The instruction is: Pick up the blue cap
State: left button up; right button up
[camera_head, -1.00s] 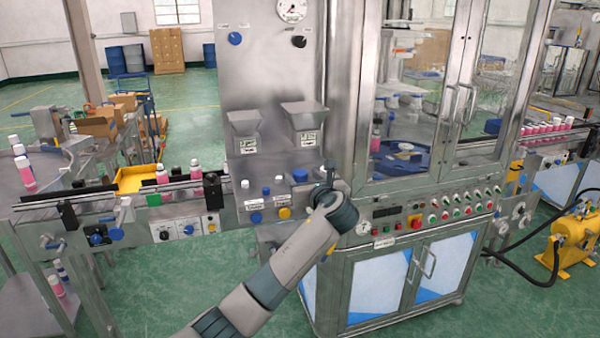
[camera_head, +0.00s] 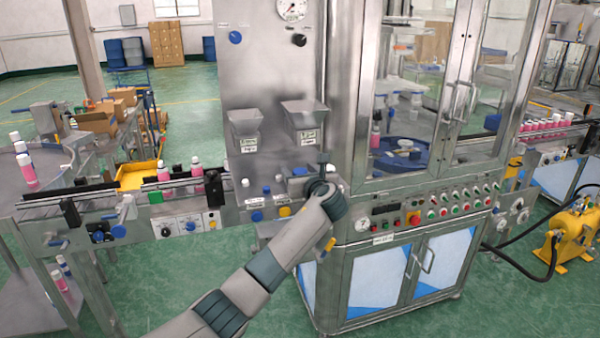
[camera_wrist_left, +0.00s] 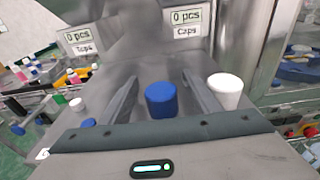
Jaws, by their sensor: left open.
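The blue cap (camera_wrist_left: 161,99) stands upright on the metal ledge in the left wrist view, between the two fingers of my left gripper (camera_wrist_left: 161,78). The gripper is open, one finger on each side of the cap, with a visible gap to each. In the head view, a blue top (camera_head: 299,171) shows just left of my left gripper (camera_head: 322,165), below the right hopper; my wrist hides part of that ledge. A white cap (camera_wrist_left: 226,90) stands just outside the right finger in the wrist view. My right gripper is not in view.
Behind the ledge are two hoppers, labelled Tops (camera_wrist_left: 84,48) and Caps (camera_wrist_left: 186,30). A conveyor (camera_head: 100,197) with pink bottles runs on the left. The glass-doored cabinet (camera_head: 420,110) stands close on the right of my gripper.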

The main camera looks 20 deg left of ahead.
pick_arm(q)
jog(key=shift+p+x, duration=0.3)
jog(key=shift+x, duration=1.1)
jog(key=shift+c, duration=0.3)
jog(key=c, duration=1)
